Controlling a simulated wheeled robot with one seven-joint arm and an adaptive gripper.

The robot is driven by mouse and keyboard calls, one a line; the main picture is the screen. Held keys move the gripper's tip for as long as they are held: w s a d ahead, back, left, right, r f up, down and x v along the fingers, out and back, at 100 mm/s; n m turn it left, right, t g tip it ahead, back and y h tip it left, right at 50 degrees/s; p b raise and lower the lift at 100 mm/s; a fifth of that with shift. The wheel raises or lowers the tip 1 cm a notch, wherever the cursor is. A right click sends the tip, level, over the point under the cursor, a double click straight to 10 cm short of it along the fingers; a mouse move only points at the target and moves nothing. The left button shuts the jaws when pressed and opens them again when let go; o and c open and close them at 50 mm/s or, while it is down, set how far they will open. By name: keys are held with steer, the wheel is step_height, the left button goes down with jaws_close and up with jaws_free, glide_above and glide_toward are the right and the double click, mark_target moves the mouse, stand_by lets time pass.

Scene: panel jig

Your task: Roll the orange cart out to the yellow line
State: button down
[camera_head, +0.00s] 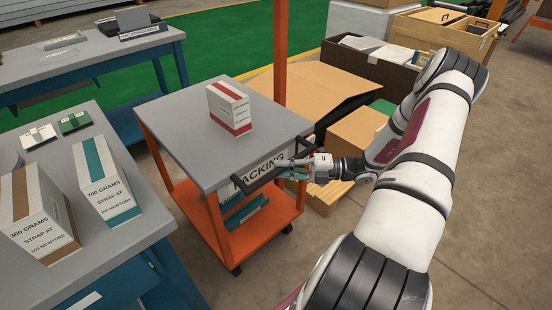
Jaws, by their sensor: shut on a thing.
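The orange cart (207,228) has a grey top, an orange lower shelf and a white panel reading "PACKING". It stands on dark casters beside the left bench. A dark handle (247,184) sticks out from its near side. My gripper (286,170) reaches in from the right and is shut on the right part of this handle; the fingertips are small in the view and partly merge with the bar. A white box with red bands (231,108) stands on the cart top. A yellow line (252,71) edges the green floor behind the cart, partly hidden by crates.
A grey-topped blue bench (136,232) stands close on the cart's left, holding boxes. Another bench (107,56) is at the back left. Cardboard boxes (357,136) and crates crowd the cart's right rear. Bare concrete floor (480,200) lies at the right.

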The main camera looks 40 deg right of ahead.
steer(key=s+p, duration=0.5)
steer(key=s, duration=2)
steer(key=shift+s+d, duration=0.4)
steer(key=c, duration=1.5)
jaws_free()
steer(key=shift+d, duration=0.15)
steer(key=v, duration=1.1)
steer(key=shift+s+d, duration=0.2)
steer(key=shift+s, duration=0.1)
